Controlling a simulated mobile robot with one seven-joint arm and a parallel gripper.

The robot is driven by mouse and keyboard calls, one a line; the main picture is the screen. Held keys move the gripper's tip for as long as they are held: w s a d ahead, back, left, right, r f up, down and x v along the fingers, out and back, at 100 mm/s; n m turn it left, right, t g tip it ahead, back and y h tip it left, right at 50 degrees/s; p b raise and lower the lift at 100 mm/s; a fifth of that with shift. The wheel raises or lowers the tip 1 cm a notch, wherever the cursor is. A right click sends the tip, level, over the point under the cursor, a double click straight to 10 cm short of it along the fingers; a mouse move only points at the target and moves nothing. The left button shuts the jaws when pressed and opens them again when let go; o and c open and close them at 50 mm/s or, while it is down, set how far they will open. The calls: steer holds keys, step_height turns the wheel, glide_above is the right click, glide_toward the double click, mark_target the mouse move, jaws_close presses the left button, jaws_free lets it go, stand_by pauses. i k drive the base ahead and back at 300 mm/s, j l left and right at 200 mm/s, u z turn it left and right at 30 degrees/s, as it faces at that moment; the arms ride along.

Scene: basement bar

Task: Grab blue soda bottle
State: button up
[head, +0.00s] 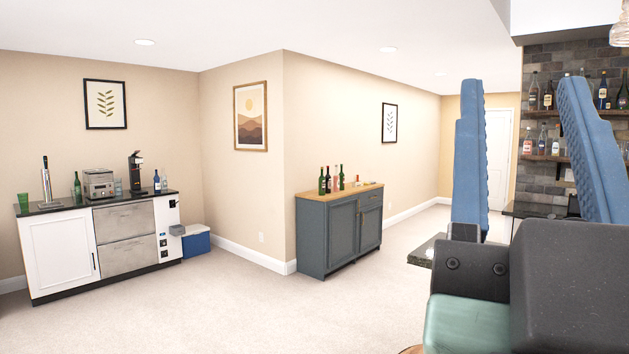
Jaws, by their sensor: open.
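My gripper (522,84) is large in the right foreground, its two blue ridged fingers pointing up and spread apart with nothing between them. A small dark blue bottle (157,181) stands upright at the right end of the white cabinet's black top, far to the left of my gripper. Another bottle with blue on it (602,91) stands on the upper wall shelf at the far right, behind my gripper. Both are too small for me to tell which is the blue soda bottle. My gripper touches neither.
A grey-blue cabinet (327,240) with bottles stands mid-room. A dark countertop edge (425,248) is near my gripper. Carpet (235,310) lies clear at left.

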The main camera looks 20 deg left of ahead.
mark_target(157, 185)
steer(key=u, duration=1.55)
steer(key=i+u, duration=0.15)
steer(key=i, duration=8.35)
steer(key=i+z, duration=0.15)
steer(key=i, duration=0.35)
steer(key=i+j+z, duration=0.1)
steer(key=i, duration=0.45)
